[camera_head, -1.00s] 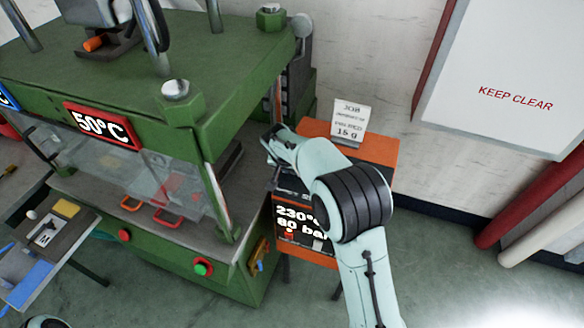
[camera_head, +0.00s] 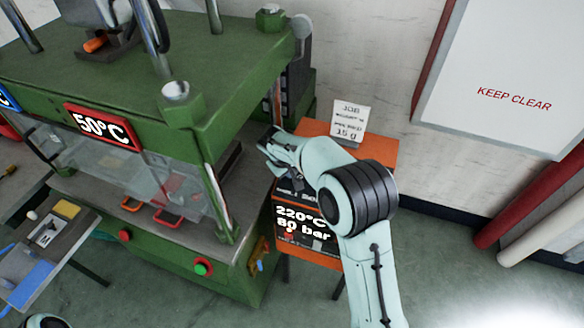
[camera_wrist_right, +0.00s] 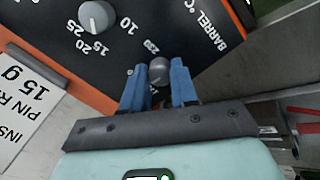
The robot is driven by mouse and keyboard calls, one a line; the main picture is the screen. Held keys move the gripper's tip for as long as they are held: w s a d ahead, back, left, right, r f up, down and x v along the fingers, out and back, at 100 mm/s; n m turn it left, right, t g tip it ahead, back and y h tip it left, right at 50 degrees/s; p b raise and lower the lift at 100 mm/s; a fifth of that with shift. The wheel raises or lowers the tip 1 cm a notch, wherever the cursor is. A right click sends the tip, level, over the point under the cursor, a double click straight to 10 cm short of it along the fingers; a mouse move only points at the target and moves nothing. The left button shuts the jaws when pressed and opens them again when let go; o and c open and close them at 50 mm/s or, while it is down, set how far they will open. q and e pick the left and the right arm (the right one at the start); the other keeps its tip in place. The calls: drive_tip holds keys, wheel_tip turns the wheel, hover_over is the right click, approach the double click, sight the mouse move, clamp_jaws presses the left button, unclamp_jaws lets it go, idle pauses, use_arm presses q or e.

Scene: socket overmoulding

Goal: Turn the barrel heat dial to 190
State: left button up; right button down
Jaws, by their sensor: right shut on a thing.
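The barrel heat dial (camera_wrist_right: 159,69) is a small grey knob on a dark panel marked "BARREL °C" in the right wrist view. The blue fingers of my right gripper (camera_wrist_right: 159,78) are shut on it, one on each side. A scale number beside the dial is partly visible; the others are hidden. In the head view my right gripper (camera_head: 270,142) is at the orange unit (camera_head: 378,152), and the dial is hidden there. The unit's display (camera_head: 303,222) reads 220°C and 80 bar. My left gripper is not in view.
A second grey dial (camera_wrist_right: 97,16) with marks 10 to 25 sits close by on the panel. A job card (camera_head: 349,118) reading 15 g stands on the orange unit. The green press (camera_head: 120,85), showing 50°C, stands close on the left.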

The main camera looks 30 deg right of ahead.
drive_tip(key=shift+r+n, duration=0.1)
drive_tip(key=shift+n, duration=0.5)
drive_tip(key=c, duration=0.9)
unclamp_jaws()
drive_tip(key=v, duration=1.3)
drive_tip(key=shift+r, duration=0.2)
